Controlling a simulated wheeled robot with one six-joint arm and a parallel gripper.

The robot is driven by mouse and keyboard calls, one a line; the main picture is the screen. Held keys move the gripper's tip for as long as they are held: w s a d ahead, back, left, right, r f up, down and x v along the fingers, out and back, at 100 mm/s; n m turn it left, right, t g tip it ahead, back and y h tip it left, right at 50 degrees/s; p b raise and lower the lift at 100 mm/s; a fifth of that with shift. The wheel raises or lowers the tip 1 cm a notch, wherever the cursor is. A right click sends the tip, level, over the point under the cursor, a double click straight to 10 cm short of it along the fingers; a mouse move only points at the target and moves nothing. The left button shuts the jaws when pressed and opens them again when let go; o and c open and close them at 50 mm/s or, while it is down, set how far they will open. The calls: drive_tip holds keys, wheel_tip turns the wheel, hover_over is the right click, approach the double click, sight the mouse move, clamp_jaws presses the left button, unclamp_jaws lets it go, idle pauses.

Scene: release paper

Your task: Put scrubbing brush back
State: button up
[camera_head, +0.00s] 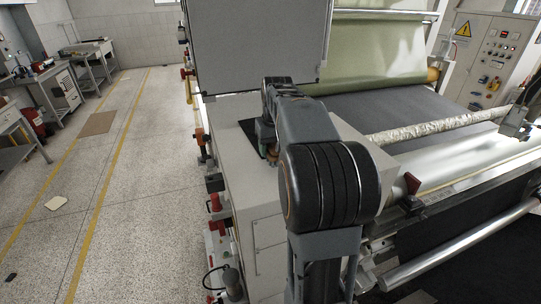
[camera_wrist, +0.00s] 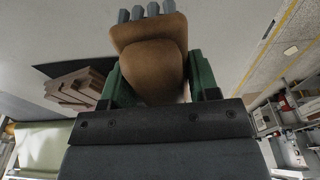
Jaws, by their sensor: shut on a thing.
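The scrubbing brush (camera_wrist: 150,68) has a brown body and grey tufts at its far end, at the top centre of the wrist view. My gripper (camera_wrist: 153,84) has green fingers on both sides of the brush and is shut on it. In the head view my arm hides most of the gripper and the brush. I cannot tell whether the brush touches the surface below it.
A brown stepped block (camera_wrist: 75,88) lies left of the brush in the wrist view, beside a dark patch. The white cabinet top (camera_head: 228,112) lies under my arm. The paper machine (camera_head: 425,115) stands at the right; floor (camera_head: 150,190) is open at the left.

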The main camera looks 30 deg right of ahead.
drive_tip(key=shift+w+a+f, duration=0.1)
drive_tip(key=shift+w+f, duration=0.1)
drive_tip(key=shift+f, duration=0.05)
drive_tip(key=f, duration=0.1)
drive_tip(key=f+p, duration=0.1)
drive_tip(key=f, duration=0.1)
drive_tip(key=shift+w, duration=0.2)
drive_tip(key=shift+f, duration=0.3)
drive_tip(key=shift+f, duration=0.2)
drive_tip(key=o, duration=0.8)
drive_tip(key=shift+r, duration=0.1)
drive_tip(key=shift+o, duration=0.2)
